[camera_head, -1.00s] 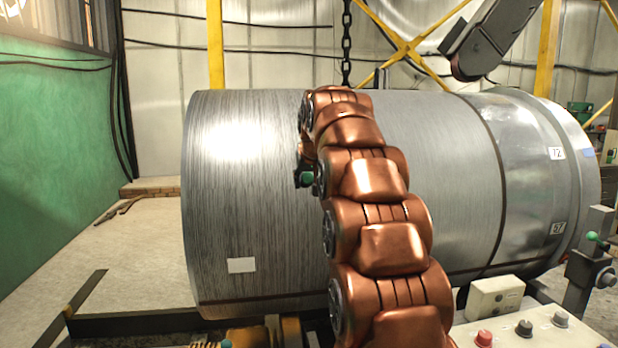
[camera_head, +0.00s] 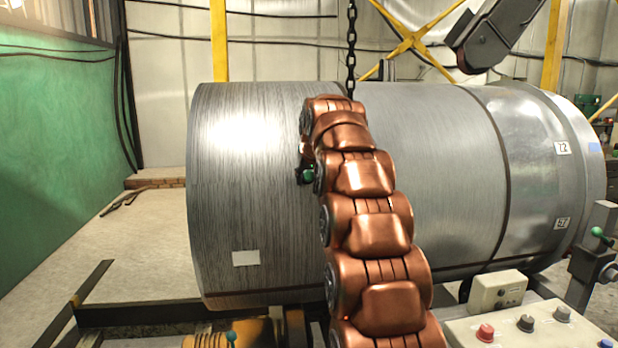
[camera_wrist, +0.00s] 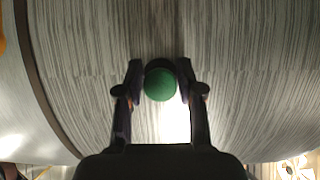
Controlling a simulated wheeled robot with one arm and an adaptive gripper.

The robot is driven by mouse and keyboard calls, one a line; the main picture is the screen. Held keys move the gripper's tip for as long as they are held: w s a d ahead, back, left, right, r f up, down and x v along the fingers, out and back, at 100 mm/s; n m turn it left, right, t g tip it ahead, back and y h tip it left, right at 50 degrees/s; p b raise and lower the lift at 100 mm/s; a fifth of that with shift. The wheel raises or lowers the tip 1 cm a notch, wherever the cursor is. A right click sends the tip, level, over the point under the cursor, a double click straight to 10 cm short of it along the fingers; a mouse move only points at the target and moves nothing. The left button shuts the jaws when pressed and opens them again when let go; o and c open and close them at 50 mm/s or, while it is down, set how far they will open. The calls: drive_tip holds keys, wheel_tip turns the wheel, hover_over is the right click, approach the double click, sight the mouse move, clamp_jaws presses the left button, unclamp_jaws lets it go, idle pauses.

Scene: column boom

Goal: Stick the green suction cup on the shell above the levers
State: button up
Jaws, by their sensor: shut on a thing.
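The green suction cup (camera_wrist: 160,84) is between the two fingertips of my gripper (camera_wrist: 160,88) in the wrist view, and the fingers are shut on it. In the head view the cup (camera_head: 308,175) shows as a small green spot beside my copper arm, which hides most of my gripper. The shell (camera_head: 245,190) is a large grey metal cylinder lying on its side. It fills the wrist view (camera_wrist: 90,70) behind the cup. I cannot tell whether the cup touches it. A green-tipped lever (camera_head: 231,337) shows at the bottom; another green-knobbed lever (camera_head: 598,232) stands at the right.
A control panel (camera_head: 535,330) with knobs and a grey box (camera_head: 497,292) stand in front at the lower right. A chain (camera_head: 351,50) hangs behind the shell. A dark boom (camera_head: 490,38) reaches in at the upper right. The floor (camera_head: 140,240) at left is mostly open.

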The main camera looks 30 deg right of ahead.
drive_tip(key=shift+w+d+f, duration=0.1)
drive_tip(key=shift+w, duration=0.15)
idle(0.8)
drive_tip(key=o, duration=1.1)
drive_tip(key=v, duration=1.2)
